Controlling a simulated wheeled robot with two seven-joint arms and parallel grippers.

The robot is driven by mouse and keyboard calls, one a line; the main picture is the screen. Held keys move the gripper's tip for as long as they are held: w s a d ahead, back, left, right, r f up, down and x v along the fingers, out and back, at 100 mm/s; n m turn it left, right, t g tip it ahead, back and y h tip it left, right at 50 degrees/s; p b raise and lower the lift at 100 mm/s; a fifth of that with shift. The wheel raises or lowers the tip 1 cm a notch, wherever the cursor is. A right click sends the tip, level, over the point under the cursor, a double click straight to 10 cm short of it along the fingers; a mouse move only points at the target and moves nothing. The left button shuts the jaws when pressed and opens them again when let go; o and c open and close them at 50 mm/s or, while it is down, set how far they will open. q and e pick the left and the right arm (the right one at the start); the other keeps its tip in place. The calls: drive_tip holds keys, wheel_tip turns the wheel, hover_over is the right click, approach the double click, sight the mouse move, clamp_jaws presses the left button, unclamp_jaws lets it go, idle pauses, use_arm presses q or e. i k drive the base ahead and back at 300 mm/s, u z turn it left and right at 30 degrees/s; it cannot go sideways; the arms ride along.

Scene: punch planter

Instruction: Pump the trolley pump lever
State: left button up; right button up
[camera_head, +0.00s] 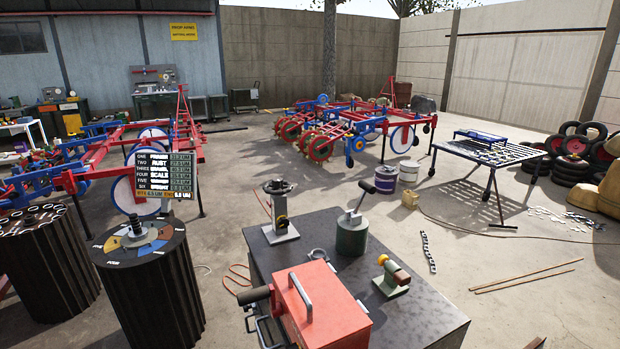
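A dark-topped trolley (418,312) stands at the bottom centre. On it is a dark green cylinder (352,240) with a thin lever (359,203) rising from its top, tilted up to the right and ending in a black grip (366,187). The lever looks like a pump lever. A second black grip (256,295) sticks out at the left of a red box (322,308) on the trolley; I cannot tell exactly what it joins. Neither of my grippers can be made out, and nothing is seen touching the lever.
The trolley also carries a grey stand (281,215) and a small green-and-tan device (392,276). Dark ribbed drums (150,290) stand at the left, one with a coloured dial top. A slatted table (487,152) stands back right. Two rods (525,280) lie on the right floor.

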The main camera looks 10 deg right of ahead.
sight(367, 187)
drive_tip(key=u, duration=1.75)
drive_tip(key=k, duration=0.8)
drive_tip(key=z, duration=1)
drive_tip(key=i, duration=0.5)
